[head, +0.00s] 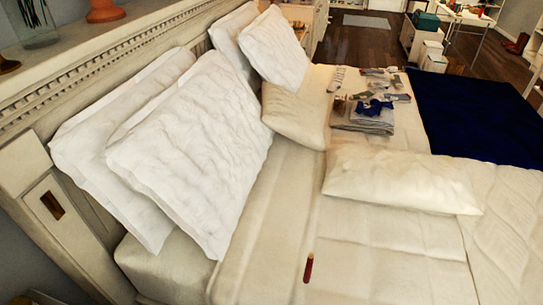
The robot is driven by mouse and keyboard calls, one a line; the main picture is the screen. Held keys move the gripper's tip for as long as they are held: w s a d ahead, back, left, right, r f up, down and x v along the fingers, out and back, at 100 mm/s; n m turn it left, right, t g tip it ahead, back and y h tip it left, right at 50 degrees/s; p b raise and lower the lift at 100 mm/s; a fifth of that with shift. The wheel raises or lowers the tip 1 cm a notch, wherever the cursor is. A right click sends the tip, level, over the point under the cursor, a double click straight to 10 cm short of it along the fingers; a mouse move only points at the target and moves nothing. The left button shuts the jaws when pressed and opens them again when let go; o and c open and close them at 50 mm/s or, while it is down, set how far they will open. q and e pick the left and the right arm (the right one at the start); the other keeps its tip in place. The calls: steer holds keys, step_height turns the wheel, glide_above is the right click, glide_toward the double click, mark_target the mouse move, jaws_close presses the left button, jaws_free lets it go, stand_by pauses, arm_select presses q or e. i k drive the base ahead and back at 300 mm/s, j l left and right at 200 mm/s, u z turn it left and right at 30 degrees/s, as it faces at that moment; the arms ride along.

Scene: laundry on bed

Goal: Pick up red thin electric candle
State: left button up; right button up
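The red thin electric candle (308,269) lies on the cream bed cover near the bottom middle of the head view. It is small and dark red, with a lighter tip at its upper end. Nothing covers it or touches it except the bedding. Neither of my grippers shows in the head view.
The bed (375,245) has large white pillows (195,155) against the headboard (105,70). A cream pillow (400,182) lies beyond the candle. Folded laundry (362,118) and a dark blue blanket (480,112) lie farther back. The cover around the candle is clear.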

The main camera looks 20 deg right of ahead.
mark_target(307, 280)
steer(key=z, duration=0.85)
